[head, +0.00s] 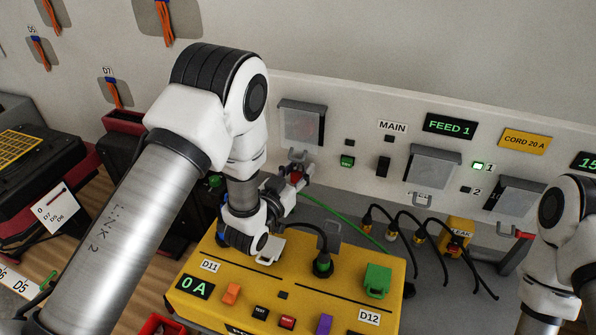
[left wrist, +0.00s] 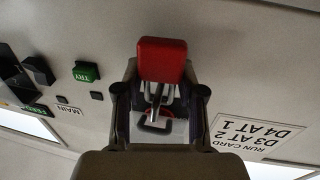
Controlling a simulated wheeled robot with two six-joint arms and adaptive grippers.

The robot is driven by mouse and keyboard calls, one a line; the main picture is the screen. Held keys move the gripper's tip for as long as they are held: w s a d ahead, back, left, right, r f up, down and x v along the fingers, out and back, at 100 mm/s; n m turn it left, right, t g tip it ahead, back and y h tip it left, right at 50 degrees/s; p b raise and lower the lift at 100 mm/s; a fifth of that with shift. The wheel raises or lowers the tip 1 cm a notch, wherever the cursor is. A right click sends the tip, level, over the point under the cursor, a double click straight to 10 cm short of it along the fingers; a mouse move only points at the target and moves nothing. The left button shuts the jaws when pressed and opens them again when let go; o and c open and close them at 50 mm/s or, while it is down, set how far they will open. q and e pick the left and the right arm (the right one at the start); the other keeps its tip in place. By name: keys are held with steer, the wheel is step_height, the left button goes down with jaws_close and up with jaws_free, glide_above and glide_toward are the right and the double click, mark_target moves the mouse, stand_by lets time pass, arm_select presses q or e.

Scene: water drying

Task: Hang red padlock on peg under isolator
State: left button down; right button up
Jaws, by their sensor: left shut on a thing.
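The red padlock (left wrist: 161,60) is between the fingertips of my left gripper (left wrist: 160,95) in the left wrist view. Its metal shackle (left wrist: 155,98) points toward the palm. In the head view my left gripper (head: 297,172) is shut on the padlock, close to the wall panel and left of the green button; only a small red patch of the padlock shows there. The black isolator switch (head: 383,166) is below the MAIN label, and also shows in the left wrist view (left wrist: 38,70). I cannot make out the peg clearly. My right gripper is out of view.
A green TRY button (head: 347,160) is left of the isolator. A grey covered box (head: 302,124) is above the left gripper. A yellow unit (head: 210,285) with plugs stands below my left arm. Black cables (head: 440,225) and a green cord (head: 345,225) lie behind it.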

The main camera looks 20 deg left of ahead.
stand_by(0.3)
arm_select(q)
steer(key=c, duration=0.6)
jaws_free()
